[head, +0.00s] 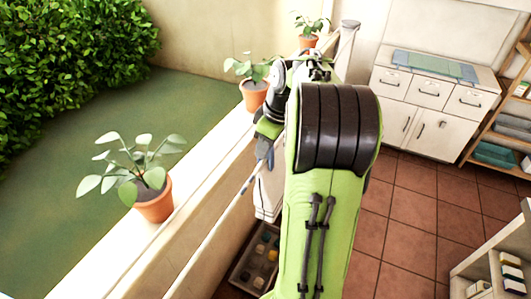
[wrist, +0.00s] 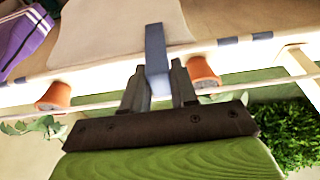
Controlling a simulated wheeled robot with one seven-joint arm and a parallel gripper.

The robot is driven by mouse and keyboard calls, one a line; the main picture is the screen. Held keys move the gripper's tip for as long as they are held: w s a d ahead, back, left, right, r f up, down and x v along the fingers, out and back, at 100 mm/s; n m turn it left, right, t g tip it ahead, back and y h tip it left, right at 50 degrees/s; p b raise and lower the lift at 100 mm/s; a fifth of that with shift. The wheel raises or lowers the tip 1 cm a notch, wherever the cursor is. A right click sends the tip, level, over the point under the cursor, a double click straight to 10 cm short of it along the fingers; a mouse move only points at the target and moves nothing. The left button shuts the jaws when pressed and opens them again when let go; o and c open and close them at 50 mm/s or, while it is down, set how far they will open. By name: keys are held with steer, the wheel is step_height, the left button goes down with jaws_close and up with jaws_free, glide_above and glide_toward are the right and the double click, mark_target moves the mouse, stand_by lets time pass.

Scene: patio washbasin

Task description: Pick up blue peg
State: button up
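The blue peg (wrist: 156,48) is a flat, slim blue piece. In the wrist view it stands upright between the fingers of my gripper (wrist: 160,82) and reaches well past their tips. The two dark fingers are close together, one against each side of it. The peg's lower end is pale in the light between the fingers. In the head view my gripper (head: 263,147) is beside the white ledge, partly hidden behind my green arm. A blue-grey piece shows at its fingers there.
A thin rod or line (head: 215,222) runs along the white ledge (head: 205,180), with blue bands on it in the wrist view (wrist: 229,41). Potted plants (head: 154,203) stand on the ledge. A box of small items (head: 262,256) sits below. Tiled floor (head: 400,220) is open at right.

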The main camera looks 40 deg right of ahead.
jaws_close()
step_height(320, 180, up, 10)
steer(key=p, duration=0.4)
steer(key=shift+r, duration=0.15)
